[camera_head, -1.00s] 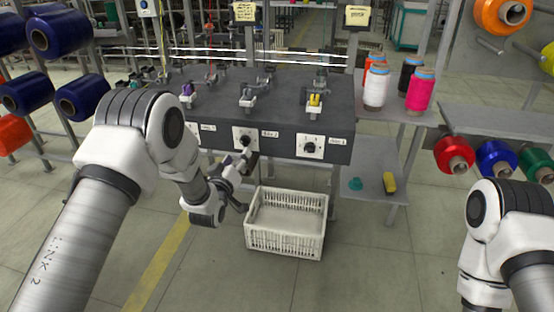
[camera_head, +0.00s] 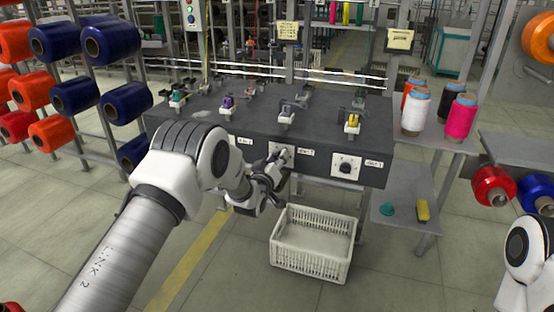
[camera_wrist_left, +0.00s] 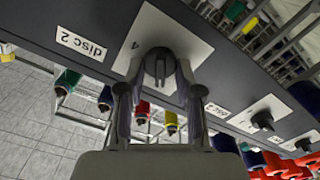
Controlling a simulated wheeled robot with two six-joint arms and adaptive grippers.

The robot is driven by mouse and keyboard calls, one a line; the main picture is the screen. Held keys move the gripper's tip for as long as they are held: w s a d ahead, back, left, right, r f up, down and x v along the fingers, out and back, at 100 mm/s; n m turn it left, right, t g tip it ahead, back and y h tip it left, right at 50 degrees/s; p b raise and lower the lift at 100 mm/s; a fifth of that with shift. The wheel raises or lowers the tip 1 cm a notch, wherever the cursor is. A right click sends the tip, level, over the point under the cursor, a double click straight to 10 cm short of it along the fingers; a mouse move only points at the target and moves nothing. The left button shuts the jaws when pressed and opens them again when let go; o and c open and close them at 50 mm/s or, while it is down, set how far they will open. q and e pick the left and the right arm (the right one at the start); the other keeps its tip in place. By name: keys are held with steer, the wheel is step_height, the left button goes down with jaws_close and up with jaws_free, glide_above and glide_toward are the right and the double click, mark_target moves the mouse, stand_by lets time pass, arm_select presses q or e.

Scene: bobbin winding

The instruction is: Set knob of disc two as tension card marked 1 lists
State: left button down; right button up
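The knob of disc two (camera_wrist_left: 158,68) is dark, on a white plate (camera_wrist_left: 190,42) with a small mark like a 4. The label "disc 2" (camera_wrist_left: 82,43) is beside it, and shows in the head view (camera_head: 306,152). My left gripper (camera_wrist_left: 158,80) has its fingers apart on either side of this knob; they look close to it, with no clear contact. In the head view my left gripper (camera_head: 283,160) largely hides the knob. Two yellowish cards, one at the back middle (camera_head: 288,32) and one further right (camera_head: 400,39), have unreadable writing. My right gripper is out of view.
The disc one knob (camera_head: 346,168) is on the right of the dark bench front (camera_head: 376,150). A white crate (camera_head: 313,243) stands on the floor below. Thread cones (camera_head: 461,115) stand on a side table at right. Spool racks (camera_head: 110,42) fill the left.

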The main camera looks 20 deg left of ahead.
arm_select(q)
steer(key=shift+m, duration=0.4)
steer(key=m+b, duration=0.1)
steer(key=m, duration=0.6)
steer(key=m+b, duration=0.2)
steer(key=m, duration=0.6)
steer(key=d+m+b, duration=0.1)
steer(key=m+b, duration=0.1)
steer(key=m, duration=0.6)
steer(key=shift+f, duration=0.3)
stand_by(0.4)
steer(key=c, duration=0.8)
jaws_free()
